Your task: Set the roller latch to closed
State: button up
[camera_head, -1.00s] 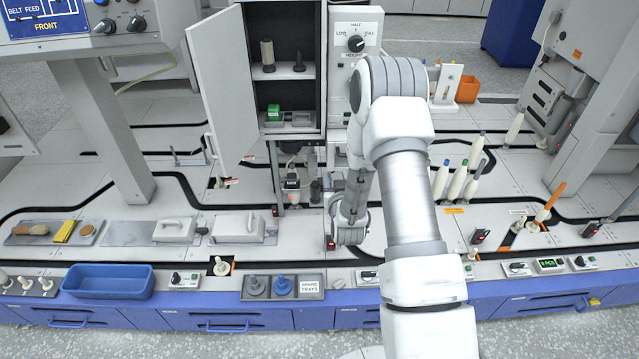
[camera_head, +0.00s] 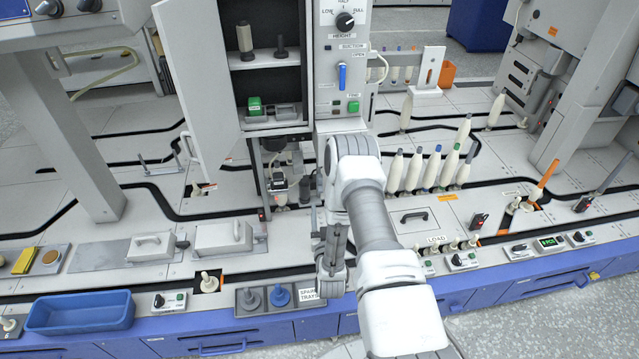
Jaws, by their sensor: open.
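No label that reads roller latch is legible, so I cannot tell which part it is. Small levers in view include a cream-knobbed one (camera_head: 208,281) in a dark slot at the front deck, an orange-handled one (camera_head: 546,176) at the right, and a black one with red (camera_head: 478,222) on the deck. My gripper (camera_head: 334,243) hangs low at the centre, beside the lower cabinet area and behind the front ledge. It is open and I see nothing held in it. My forearm hides part of the deck behind it.
The open cabinet door (camera_head: 197,80) stands out at the left of the cabinet. A blue lever (camera_head: 342,76) is on the panel beside it. Several pale bobbins (camera_head: 432,168) stand right of my arm. A blue tray (camera_head: 80,312) and grey lidded boxes (camera_head: 224,238) line the front.

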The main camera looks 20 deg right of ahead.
aim_at(320, 181)
jog(key=b+x, duration=0.3)
jog(key=x, duration=1)
jog(key=shift+w+a, duration=0.1)
grip_shut()
dwell(0.9)
